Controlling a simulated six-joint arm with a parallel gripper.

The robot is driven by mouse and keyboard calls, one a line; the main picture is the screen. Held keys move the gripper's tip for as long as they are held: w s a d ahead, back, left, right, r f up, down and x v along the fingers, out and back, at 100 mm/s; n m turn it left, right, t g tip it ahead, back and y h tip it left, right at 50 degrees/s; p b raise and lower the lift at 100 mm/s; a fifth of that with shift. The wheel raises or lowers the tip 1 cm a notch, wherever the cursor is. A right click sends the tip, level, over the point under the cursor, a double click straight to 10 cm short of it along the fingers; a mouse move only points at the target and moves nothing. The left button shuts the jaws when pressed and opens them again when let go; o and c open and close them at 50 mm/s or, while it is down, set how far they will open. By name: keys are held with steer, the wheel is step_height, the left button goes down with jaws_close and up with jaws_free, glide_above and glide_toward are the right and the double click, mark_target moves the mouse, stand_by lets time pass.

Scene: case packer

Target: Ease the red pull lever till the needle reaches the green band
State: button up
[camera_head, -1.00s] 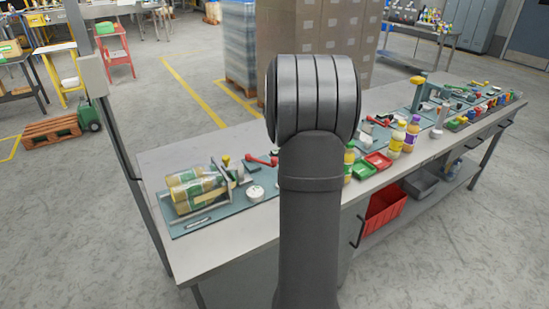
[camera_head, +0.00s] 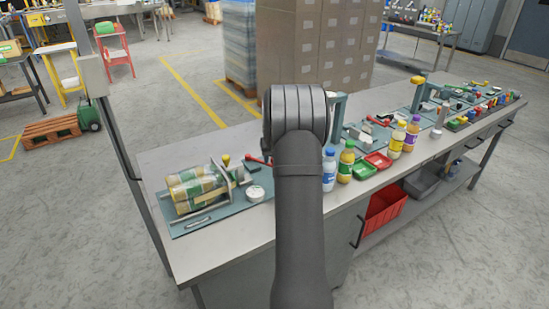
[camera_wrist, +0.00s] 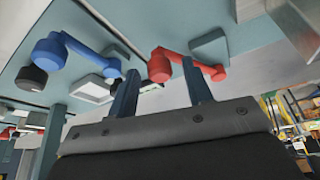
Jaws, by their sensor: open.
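In the wrist view a red lever (camera_wrist: 160,66) with a round end lies just beyond my gripper (camera_wrist: 160,88). My gripper is open, its two dark fingers apart. The red lever shows behind and between the fingertips; I cannot tell whether they touch it. In the head view part of a red lever (camera_head: 257,161) shows just left of my arm, and another red lever (camera_head: 379,121) is to the right. I cannot tell which matches the wrist view. My gripper is hidden behind my arm there. I cannot make out a needle or green band.
A blue lever (camera_wrist: 70,48) is left of the red one. On the bench (camera_head: 225,243), a bottle fixture (camera_head: 197,188) and a white round part (camera_head: 255,193) stand left of my arm. Bottles, including a blue-capped one (camera_head: 329,170), and green (camera_head: 364,171) and red (camera_head: 378,160) trays stand right.

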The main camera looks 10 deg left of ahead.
steer(key=shift+f, duration=0.1)
jaws_close()
steer(key=shift+w+n, duration=0.3)
steer(key=shift+w, duration=0.1)
jaws_free()
steer(key=shift+d, duration=0.1)
steer(key=v, duration=1.7)
steer(key=shift+d+r, duration=0.15)
steer(key=shift+r, duration=0.05)
